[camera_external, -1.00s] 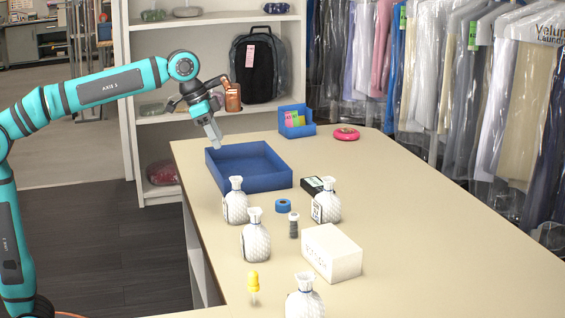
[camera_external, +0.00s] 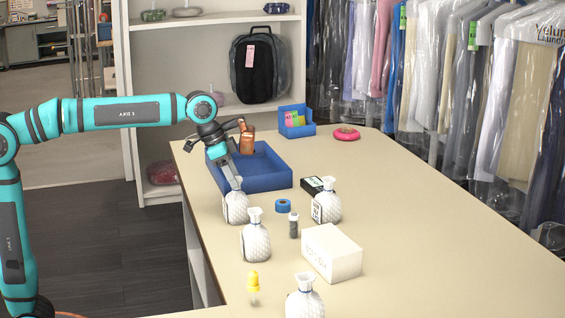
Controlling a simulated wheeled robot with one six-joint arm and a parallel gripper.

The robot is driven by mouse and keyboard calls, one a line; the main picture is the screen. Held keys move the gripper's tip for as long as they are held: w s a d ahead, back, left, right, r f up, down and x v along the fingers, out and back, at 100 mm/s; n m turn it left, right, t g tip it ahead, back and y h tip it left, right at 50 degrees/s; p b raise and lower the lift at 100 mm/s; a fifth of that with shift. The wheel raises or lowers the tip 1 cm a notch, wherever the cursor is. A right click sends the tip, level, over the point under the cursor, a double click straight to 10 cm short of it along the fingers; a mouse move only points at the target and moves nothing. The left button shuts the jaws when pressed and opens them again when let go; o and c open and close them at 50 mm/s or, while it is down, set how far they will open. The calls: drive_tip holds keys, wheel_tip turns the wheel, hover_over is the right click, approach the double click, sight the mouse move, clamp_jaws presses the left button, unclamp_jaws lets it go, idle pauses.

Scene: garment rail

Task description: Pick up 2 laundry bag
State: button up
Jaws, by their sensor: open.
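White quilted laundry bags with tied necks stand upright on the table (camera_external: 450,240). One laundry bag (camera_external: 236,207) is at the back left, just in front of the blue tray. Another laundry bag (camera_external: 256,240) is nearer, one (camera_external: 327,205) stands to the right beside a black box, and one (camera_external: 305,300) is at the front edge of the picture, partly cut off. My gripper (camera_external: 232,180) points down at the neck of the back left bag and is open. Its fingertips overlap the top of that bag; I cannot tell whether they touch it.
A white box (camera_external: 332,252), a blue tape roll (camera_external: 283,206), a small dark-capped bottle (camera_external: 293,225) and a yellow-topped item (camera_external: 253,285) stand nearby. A black box (camera_external: 312,185) is near the right bag. The right table side is clear.

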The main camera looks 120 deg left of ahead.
sight(237, 200)
drive_tip(key=x, duration=0.2)
drive_tip(key=shift+w+f, duration=0.1)
drive_tip(key=shift+f, duration=0.2)
clamp_jaws()
drive_tip(key=shift+r, duration=0.1)
